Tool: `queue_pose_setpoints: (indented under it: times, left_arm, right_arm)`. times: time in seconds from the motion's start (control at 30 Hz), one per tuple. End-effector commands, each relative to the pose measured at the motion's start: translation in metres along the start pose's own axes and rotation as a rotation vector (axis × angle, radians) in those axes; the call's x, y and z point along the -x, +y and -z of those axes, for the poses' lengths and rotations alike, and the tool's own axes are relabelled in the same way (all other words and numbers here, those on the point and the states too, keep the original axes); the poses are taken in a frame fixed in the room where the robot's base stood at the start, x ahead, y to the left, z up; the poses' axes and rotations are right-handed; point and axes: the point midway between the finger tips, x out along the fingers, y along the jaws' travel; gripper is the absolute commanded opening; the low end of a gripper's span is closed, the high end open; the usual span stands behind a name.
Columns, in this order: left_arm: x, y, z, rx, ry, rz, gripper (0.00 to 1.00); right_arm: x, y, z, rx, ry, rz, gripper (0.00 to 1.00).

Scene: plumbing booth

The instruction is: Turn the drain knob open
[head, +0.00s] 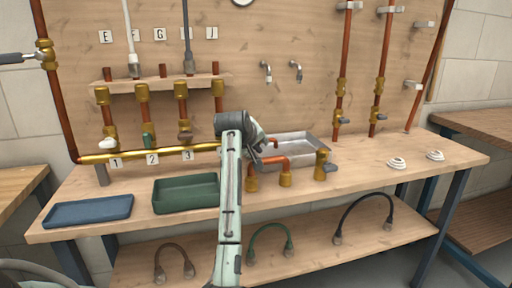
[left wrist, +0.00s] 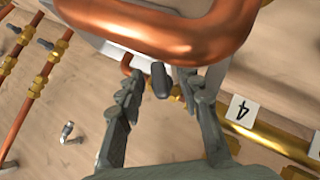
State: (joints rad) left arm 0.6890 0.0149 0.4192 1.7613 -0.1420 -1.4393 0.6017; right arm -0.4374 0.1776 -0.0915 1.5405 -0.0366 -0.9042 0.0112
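A dark grey knob (left wrist: 160,82), which looks like the drain knob, shows in the left wrist view between the fingertips of my left gripper (left wrist: 163,76). The fingers are apart, with a gap visible on each side of the knob. In the head view my left gripper (head: 264,145) is at the left end of the metal basin (head: 300,145), and its fingers are small there. The knob cannot be made out in the head view. A thick copper pipe (left wrist: 165,35) crosses close to the camera in the left wrist view. My right gripper is not in view.
A copper drain pipe with brass fittings (head: 285,177) stands in front of the basin. A green tray (head: 186,207) and a blue tray (head: 88,222) lie to the left. Brass piping (head: 150,153) runs along the back. The bench's right side is mostly clear, with white rings (head: 397,163).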

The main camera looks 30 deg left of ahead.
Motion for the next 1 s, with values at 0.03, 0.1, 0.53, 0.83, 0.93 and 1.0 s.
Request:
queue_pose_setpoints:
  times: [0.03, 0.1, 0.53, 0.83, 0.93, 1.0]
  left_arm:
    - [0.0002, 0.0, 0.0002, 0.0, 0.0, 0.0, 0.35]
    - [0.0002, -0.0001, 0.0002, 0.0, 0.0, 0.0, 0.34]
    - [0.0004, -0.0001, 0.0002, 0.002, 0.0, -0.002, 0.0]
    - [0.0006, -0.0016, 0.0004, 0.067, 0.002, -0.065, 0.0]
    - [0.0003, -0.0023, -0.0003, 0.114, 0.0, -0.112, 0.0]
    - [0.0002, -0.0031, -0.0003, 0.153, 0.001, -0.151, 0.0]
  right_arm:
    - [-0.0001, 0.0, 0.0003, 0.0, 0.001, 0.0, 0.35]
    - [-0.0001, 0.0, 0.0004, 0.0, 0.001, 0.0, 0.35]
    - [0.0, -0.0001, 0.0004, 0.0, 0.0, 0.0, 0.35]
    - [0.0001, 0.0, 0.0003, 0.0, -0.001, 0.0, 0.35]
    - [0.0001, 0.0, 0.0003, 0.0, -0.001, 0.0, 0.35]
    - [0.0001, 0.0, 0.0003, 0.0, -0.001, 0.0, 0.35]
